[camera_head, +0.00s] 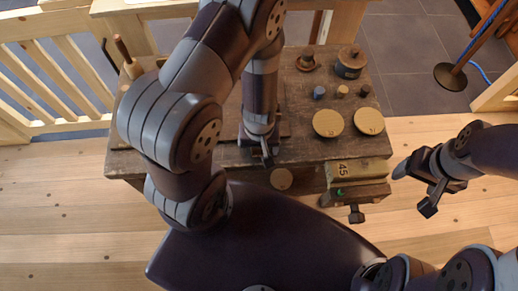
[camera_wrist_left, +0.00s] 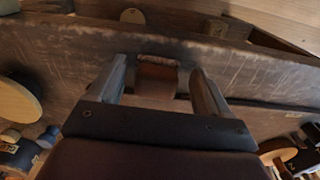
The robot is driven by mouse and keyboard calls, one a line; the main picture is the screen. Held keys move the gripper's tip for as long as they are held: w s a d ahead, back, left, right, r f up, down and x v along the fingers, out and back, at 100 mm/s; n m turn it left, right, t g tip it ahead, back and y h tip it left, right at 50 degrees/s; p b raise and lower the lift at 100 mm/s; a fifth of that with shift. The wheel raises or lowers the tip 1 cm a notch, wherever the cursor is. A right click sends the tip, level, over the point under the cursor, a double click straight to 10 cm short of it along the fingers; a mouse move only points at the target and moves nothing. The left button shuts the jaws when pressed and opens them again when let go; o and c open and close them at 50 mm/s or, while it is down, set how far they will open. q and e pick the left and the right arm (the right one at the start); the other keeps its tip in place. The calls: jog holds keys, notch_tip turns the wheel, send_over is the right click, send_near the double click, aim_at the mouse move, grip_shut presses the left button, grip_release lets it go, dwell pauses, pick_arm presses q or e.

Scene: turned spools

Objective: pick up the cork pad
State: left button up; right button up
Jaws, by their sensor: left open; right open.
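My left gripper (camera_head: 263,153) is open and points down at the front part of the dark wooden workbench (camera_head: 305,152). In the left wrist view its two fingers (camera_wrist_left: 157,78) stand apart on either side of a small brown block (camera_wrist_left: 157,70) with a lighter, rough edge. This block seems to be the cork pad, but I cannot be certain; no contact with the fingers shows. In the head view the gripper and arm hide that spot. My right gripper (camera_head: 408,187) is open and empty, off to the right of the bench above the floor.
Two round tan discs (camera_head: 328,123) (camera_head: 368,121) lie on the bench's right side. Behind them stand a dark lidded pot (camera_head: 350,63), a blue spool (camera_head: 319,92) and small turned pieces. A vise marked 45 (camera_head: 357,170) sits at the front right. My left arm hides much of the bench's left.

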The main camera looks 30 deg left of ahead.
pick_arm(q)
jog(key=shift+d, duration=0.35)
jog(key=shift+w+a, duration=0.1)
jog(key=shift+a, duration=0.2)
jog(key=c, duration=0.8)
jog(key=shift+c, duration=1)
jog(key=shift+d, duration=0.15)
pick_arm(e)
jog(key=shift+d, duration=0.2)
pick_arm(q)
jog(key=shift+r, duration=0.1)
notch_tip(320, 180, up, 10)
jog(key=p, duration=0.7)
pick_arm(e)
notch_tip(320, 180, up, 7)
jog(key=shift+f, duration=0.15)
